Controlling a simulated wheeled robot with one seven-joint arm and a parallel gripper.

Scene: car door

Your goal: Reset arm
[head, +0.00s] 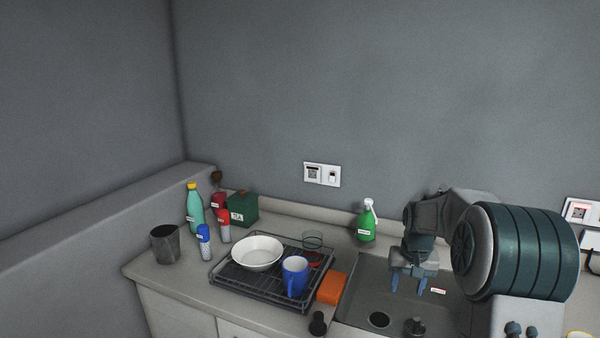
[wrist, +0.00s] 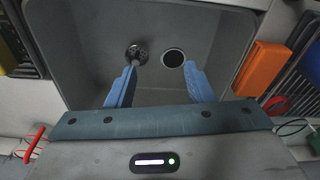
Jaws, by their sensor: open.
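My gripper (head: 408,287) hangs over the sink (head: 352,310) in the head view, its blue fingers pointing down. In the wrist view my gripper (wrist: 158,85) shows its two blue fingers spread apart with nothing between them. The sink basin (wrist: 90,60) lies beneath them, with a round dark drain (wrist: 173,57) and a metal faucet-like part (wrist: 137,52) beyond the fingertips. My arm reaches in from the right side of the head view and hides part of the sink and counter.
Left of the sink stand an orange block (head: 331,288), a dish rack (head: 262,292) with a white bowl (head: 257,252) and a blue mug (head: 295,277), and several bottles. A green spray bottle (head: 366,224) stands behind the sink, near the wall. The air above the counter looks clear.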

